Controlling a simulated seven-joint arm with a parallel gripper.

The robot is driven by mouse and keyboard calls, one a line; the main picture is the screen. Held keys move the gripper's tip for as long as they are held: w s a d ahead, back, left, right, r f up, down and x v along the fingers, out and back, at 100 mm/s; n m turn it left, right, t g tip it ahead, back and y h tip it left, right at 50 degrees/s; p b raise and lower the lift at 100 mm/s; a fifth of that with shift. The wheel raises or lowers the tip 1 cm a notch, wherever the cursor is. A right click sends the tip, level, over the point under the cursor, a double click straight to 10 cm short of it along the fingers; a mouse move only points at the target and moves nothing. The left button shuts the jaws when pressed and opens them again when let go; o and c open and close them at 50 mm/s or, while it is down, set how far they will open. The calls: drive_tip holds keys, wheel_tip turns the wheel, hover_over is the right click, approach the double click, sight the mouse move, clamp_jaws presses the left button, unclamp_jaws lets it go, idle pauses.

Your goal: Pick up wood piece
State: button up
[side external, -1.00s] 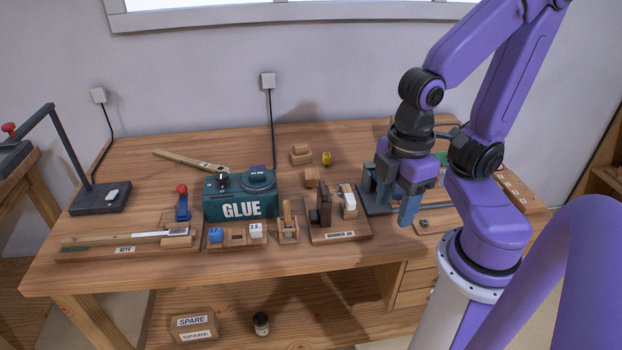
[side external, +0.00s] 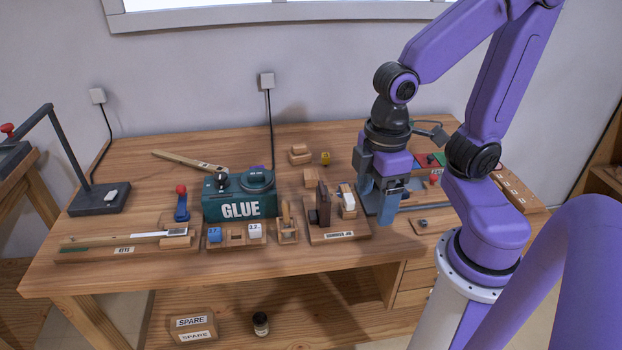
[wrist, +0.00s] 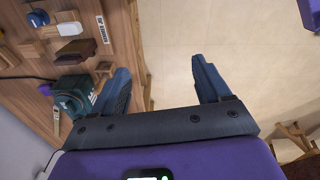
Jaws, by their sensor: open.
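Several wood pieces lie on the bench, and I cannot tell which one the task means. A small stacked pair of wood blocks (side external: 300,155) is at the back middle. A wood block (side external: 312,178) lies in front of it, right of the green GLUE box (side external: 240,205). Another small wood block (side external: 176,242) sits on the KEYS board (side external: 122,250) at the front left. My gripper (side external: 380,212) is open, fingers down, just right of the hammer jig (side external: 338,236). In the wrist view my gripper (wrist: 160,70) shows nothing between its fingers, with floor and the bench edge beyond.
The hammer jig holds a tall dark brown piece (side external: 323,203) and a white-topped piece (side external: 347,203). A tray with blue and white cubes (side external: 237,236) stands left of it. The bench's back left is mostly clear.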

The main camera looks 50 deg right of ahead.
drive_tip(key=w+m, duration=0.6)
drive_tip(key=w, duration=0.6)
drive_tip(key=m, duration=1.4)
hover_over(311, 174)
wheel_tip(311, 174, down, 7)
drive_tip(key=f, duration=1.1)
drive_tip(key=shift+s+d, duration=0.1)
drive_tip(key=shift+s, duration=0.1)
drive_tip(key=shift+w+f, duration=0.15)
drive_tip(key=shift+f, duration=1.35)
drive_tip(key=shift+w+f, duration=0.1)
drive_tip(key=shift+f, duration=1.4)
drive_tip(key=c, duration=1.1)
